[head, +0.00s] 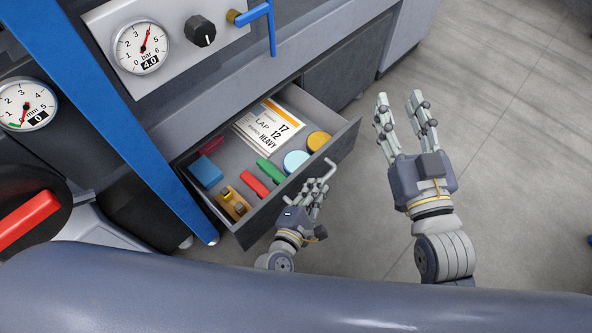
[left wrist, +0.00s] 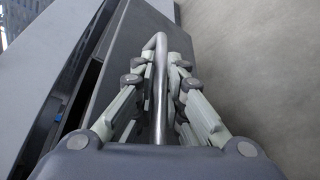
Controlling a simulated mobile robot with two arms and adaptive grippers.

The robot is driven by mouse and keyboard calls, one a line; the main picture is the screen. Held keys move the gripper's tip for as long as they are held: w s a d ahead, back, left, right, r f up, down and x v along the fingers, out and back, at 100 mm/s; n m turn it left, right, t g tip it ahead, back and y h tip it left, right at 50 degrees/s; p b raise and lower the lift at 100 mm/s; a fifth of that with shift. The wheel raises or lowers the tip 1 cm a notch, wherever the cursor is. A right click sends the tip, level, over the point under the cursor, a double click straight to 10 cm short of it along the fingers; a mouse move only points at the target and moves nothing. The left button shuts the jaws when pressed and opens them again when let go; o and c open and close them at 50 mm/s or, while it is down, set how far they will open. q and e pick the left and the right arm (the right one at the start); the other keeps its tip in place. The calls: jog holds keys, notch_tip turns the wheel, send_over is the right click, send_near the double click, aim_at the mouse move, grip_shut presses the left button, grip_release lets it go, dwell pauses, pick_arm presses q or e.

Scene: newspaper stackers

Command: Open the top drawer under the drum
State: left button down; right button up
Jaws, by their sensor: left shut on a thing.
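The top drawer (head: 270,213) is pulled out from the grey cabinet in the head view, with its inside showing. Its bar handle (head: 329,171) is on the drawer's front; the handle also shows in the left wrist view (left wrist: 159,75), running between the fingers. My left gripper (head: 311,200) is shut on the handle at the drawer's front. My right gripper (head: 407,112) hangs over the floor to the right of the drawer, its two finger groups apart and nothing between them.
The drawer holds a printed card (head: 268,125), a blue block (head: 206,172), a yellow-brown item (head: 233,203) and several small coloured things. A blue bar (head: 115,115) slants across the left. Open floor (head: 500,150) lies to the right.

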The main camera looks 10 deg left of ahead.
pick_arm(q)
jog(key=s+d, duration=0.4)
jog(key=d, duration=0.1)
dwell(0.3)
jog(key=c, duration=1.9)
grip_release()
jog(key=v, duration=1.2)
